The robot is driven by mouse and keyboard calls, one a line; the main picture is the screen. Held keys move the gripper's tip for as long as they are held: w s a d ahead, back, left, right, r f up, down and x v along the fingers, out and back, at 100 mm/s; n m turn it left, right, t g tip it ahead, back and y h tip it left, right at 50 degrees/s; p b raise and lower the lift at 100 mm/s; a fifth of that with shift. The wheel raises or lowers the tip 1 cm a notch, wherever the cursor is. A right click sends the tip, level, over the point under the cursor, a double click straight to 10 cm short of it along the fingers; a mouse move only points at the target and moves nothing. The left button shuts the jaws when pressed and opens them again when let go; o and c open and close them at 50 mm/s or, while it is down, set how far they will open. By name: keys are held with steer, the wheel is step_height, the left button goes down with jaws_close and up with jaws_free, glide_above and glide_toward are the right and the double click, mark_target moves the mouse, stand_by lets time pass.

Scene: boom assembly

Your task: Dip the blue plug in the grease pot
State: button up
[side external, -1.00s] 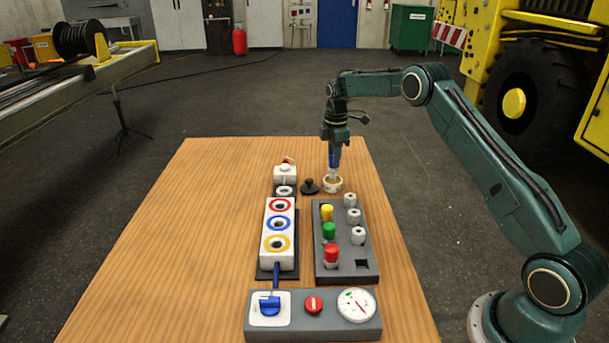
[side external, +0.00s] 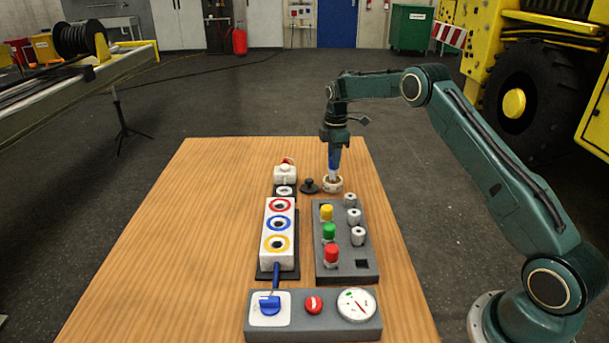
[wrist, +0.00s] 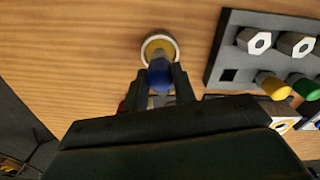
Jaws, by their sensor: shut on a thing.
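My gripper (side external: 335,146) is shut on the blue plug (side external: 335,160), which hangs upright with its lower end down. The grease pot (side external: 332,187) is a small pale round cup standing on the table directly below. The plug's grey lower end is at the pot's mouth; how deep it sits in the grease I cannot tell. In the wrist view, the blue plug (wrist: 160,77) shows between the two fingers of my gripper (wrist: 161,78). Its tip overlaps the pot (wrist: 146,41), where yellow grease shows inside the pale rim.
A black knob-topped piece (side external: 309,186) stands close left of the pot. A grey rack (side external: 346,273) holds yellow, green and red plugs, white nuts and an empty square hole. A white block with coloured rings (side external: 267,246) and a gauge panel (side external: 334,327) are nearer. The table's left side is clear.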

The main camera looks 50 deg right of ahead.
steer(key=shift+f, duration=1.05)
steer(key=shift+r, duration=0.15)
stand_by(0.6)
steer(key=shift+r, duration=2.9)
